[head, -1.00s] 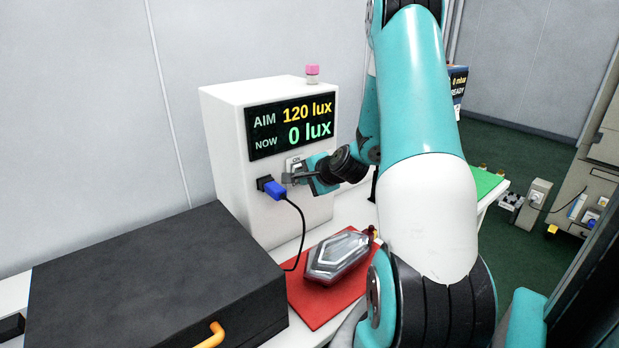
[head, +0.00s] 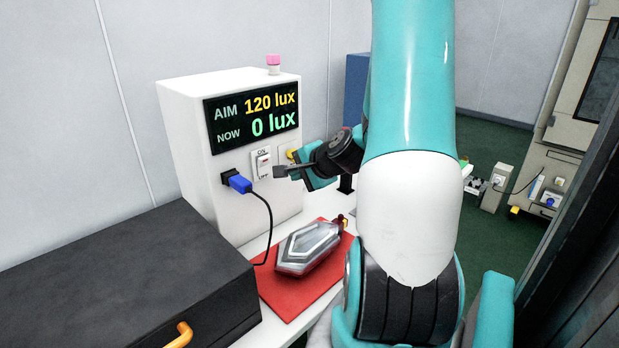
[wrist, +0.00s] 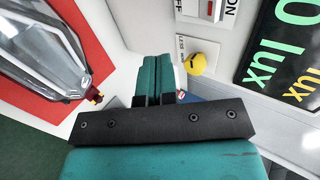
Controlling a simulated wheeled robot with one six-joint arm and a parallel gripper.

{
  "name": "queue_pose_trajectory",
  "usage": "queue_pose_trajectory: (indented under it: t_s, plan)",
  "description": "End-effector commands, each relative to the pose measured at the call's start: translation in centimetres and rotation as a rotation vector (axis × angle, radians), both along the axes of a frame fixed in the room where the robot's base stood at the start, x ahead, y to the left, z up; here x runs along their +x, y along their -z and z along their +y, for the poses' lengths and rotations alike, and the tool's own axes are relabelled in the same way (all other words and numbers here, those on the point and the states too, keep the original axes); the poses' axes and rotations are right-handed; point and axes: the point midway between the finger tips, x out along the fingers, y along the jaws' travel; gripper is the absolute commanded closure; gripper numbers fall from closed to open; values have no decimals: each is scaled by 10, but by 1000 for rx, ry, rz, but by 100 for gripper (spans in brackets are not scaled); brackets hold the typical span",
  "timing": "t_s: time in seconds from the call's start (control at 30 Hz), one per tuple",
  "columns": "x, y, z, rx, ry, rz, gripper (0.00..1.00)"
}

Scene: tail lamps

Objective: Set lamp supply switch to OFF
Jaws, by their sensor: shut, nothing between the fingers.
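The lamp supply switch (head: 261,163) is a small white rocker on the front of the white box (head: 190,130), below the display and right of the blue plug, with ON printed above it. In the wrist view the switch (wrist: 208,9) is cut by the top edge; it shows a red patch between OFF and ON lettering. I cannot tell for sure which way the rocker is set. My gripper (head: 281,172) is shut and empty, just right of the switch and in front of the panel, apart from it. Its closed fingers also show in the wrist view (wrist: 157,65).
The display (head: 252,115) reads AIM 120 lux, NOW 0 lux. A yellow knob (wrist: 194,64) sits beside the switch. A blue plug (head: 239,183) with a black cable is in the box. A tail lamp (head: 308,247) lies on a red mat (head: 284,296). A black case (head: 110,280) stands front left.

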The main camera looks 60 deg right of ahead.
Motion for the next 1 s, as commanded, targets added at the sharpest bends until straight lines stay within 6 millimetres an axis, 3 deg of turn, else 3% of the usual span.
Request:
queue_pose_trajectory:
  t_s: [0.07,0.43,1.0]
  plan:
    - [-15,-5,4,-6,0,-3,100]
    - [-29,-13,8,-3,-6,-4,100]
    - [-33,-18,9,2,-3,3,100]
